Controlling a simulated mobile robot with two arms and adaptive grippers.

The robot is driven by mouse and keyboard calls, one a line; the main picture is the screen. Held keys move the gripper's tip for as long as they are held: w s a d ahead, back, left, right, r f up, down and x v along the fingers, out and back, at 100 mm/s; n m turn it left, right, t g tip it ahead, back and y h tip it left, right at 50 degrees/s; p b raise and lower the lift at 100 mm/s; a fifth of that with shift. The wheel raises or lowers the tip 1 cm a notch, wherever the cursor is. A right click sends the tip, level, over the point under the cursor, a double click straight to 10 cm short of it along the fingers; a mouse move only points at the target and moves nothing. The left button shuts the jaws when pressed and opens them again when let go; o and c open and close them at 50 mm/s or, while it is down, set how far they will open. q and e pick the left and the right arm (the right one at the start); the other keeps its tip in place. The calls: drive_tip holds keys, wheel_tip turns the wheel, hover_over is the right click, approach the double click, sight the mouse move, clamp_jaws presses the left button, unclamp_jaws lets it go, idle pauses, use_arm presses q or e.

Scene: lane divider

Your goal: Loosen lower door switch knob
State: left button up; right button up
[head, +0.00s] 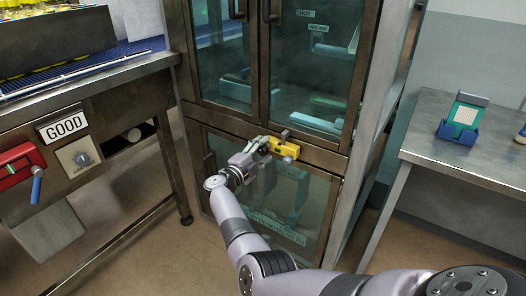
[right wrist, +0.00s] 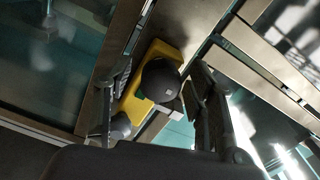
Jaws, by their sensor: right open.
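A yellow door switch (head: 290,149) sits at the top edge of the lower glass door (head: 300,200) of a metal cabinet. In the right wrist view the yellow switch (right wrist: 143,104) carries a dark, rounded knob (right wrist: 160,79). My right gripper (head: 262,149) is at the left side of the switch in the head view. In the right wrist view the right gripper (right wrist: 163,84) is open, with one finger on each side of the knob. I cannot tell whether either finger touches it. My left gripper is not in view.
The upper glass doors (head: 312,60) have vertical handles and a HOT label. A metal table (head: 470,145) with a blue holder (head: 458,133) stands at the right. At the left is a bench with a GOOD sign (head: 62,125) and a red box with a blue lever (head: 22,165).

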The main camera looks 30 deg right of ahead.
wheel_tip(320, 180, up, 9)
drive_tip(key=shift+a+r, duration=0.1)
drive_tip(key=shift+a, duration=0.05)
drive_tip(key=shift+r, duration=0.45)
